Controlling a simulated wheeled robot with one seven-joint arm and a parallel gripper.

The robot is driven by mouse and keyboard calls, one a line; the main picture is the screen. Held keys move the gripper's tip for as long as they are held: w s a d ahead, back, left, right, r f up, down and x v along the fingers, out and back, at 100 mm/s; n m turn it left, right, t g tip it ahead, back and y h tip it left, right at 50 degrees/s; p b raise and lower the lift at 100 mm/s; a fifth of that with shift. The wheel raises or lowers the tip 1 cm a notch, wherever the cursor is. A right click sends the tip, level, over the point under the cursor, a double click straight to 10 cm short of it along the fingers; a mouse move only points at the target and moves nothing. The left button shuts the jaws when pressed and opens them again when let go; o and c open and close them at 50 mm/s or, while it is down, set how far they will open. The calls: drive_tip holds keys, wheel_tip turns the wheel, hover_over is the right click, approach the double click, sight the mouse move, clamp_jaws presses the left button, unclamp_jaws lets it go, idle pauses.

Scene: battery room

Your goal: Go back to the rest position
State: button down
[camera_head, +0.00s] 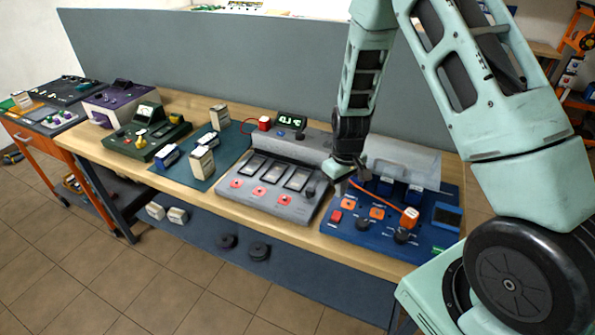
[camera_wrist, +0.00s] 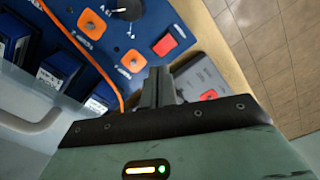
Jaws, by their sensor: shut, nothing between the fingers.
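My gripper (camera_head: 356,174) hangs from my pale green arm over the back left part of the blue device (camera_head: 350,232) on the workbench. In the wrist view the two fingers (camera_wrist: 158,88) are together with nothing between them. The blue device also shows in the wrist view (camera_wrist: 150,25), with orange sockets, a red button and a dark knob. I cannot tell whether the fingertips touch anything. My arm's large links cover the right of the head view.
A grey charger (camera_head: 270,207) with several slots stands left of the blue device. A clear raised cover (camera_head: 405,155) and an orange cable (camera_head: 378,196) are close to my gripper. A green tester (camera_head: 146,132) stands farther left. The tiled floor (camera_head: 130,285) in front is clear.

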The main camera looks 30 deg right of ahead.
drive_tip(key=s+a+r+n+y+b, duration=0.15)
drive_tip(key=s+a+r, duration=0.3)
drive_tip(key=a, duration=0.45)
drive_tip(key=s+a+r+n+b, duration=0.1)
drive_tip(key=s+a+r+b, duration=0.3)
drive_tip(key=a, duration=0.5)
drive_tip(key=s+a+r+n+b, duration=0.1)
drive_tip(key=s+a+r+n, duration=0.1)
drive_tip(key=s, duration=0.6)
drive_tip(key=s+a+r+n+b, duration=0.1)
drive_tip(key=s+a+r, duration=0.2)
drive_tip(key=s, duration=0.4)
drive_tip(key=shift+s+a+r+n+h+b, duration=0.15)
drive_tip(key=shift+s+a+n+h+b, duration=0.25)
drive_tip(key=shift+a, duration=0.35)
